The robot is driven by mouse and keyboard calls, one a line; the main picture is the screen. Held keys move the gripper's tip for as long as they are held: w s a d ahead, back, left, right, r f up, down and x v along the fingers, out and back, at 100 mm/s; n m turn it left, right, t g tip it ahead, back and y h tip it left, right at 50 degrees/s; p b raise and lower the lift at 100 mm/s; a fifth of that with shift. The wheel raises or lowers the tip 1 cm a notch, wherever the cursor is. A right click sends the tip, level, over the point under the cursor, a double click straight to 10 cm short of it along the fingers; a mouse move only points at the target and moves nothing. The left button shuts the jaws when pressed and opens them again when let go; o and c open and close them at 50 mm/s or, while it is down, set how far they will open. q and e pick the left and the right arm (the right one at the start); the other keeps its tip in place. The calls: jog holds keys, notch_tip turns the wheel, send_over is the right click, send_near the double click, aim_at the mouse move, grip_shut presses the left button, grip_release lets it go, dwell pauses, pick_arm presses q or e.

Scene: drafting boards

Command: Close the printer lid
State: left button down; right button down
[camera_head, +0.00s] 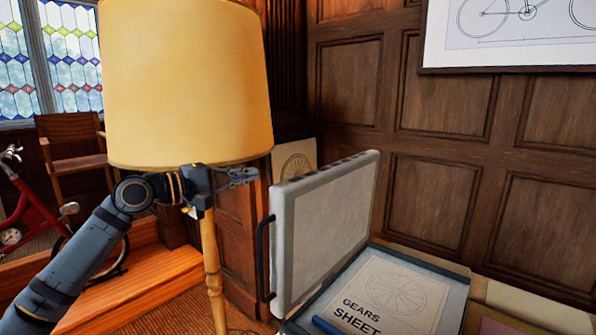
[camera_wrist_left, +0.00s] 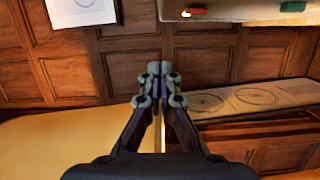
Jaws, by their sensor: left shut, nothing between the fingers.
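The printer lid (camera_head: 325,228) is a light grey panel standing open, nearly upright, at the left side of the printer. A dark handle (camera_head: 264,258) runs along its left edge. The printer bed (camera_head: 453,292) lies open and holds a printed sheet (camera_head: 392,297) reading "GEARS SHEET". My left gripper (camera_head: 243,176) is shut and empty, in front of the lamp and left of the lid's top, apart from the lid. Its closed fingers (camera_wrist_left: 160,80) show in the left wrist view. My right gripper is not in view.
A floor lamp with a large yellow shade (camera_head: 188,85) stands close behind my left arm. A red bicycle (camera_head: 35,215) and a wooden chair (camera_head: 75,150) are at the left. A panelled wall (camera_head: 440,120) closes off the back.

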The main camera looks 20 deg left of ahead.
pick_arm(q)
jog(key=w+d+p, duration=0.5)
jog(key=w+d, duration=0.1)
jog(key=d, duration=0.3)
jog(key=shift+w+d+f+p, duration=0.2)
jog(key=shift+p, duration=0.15)
jog(key=shift+r, duration=0.1)
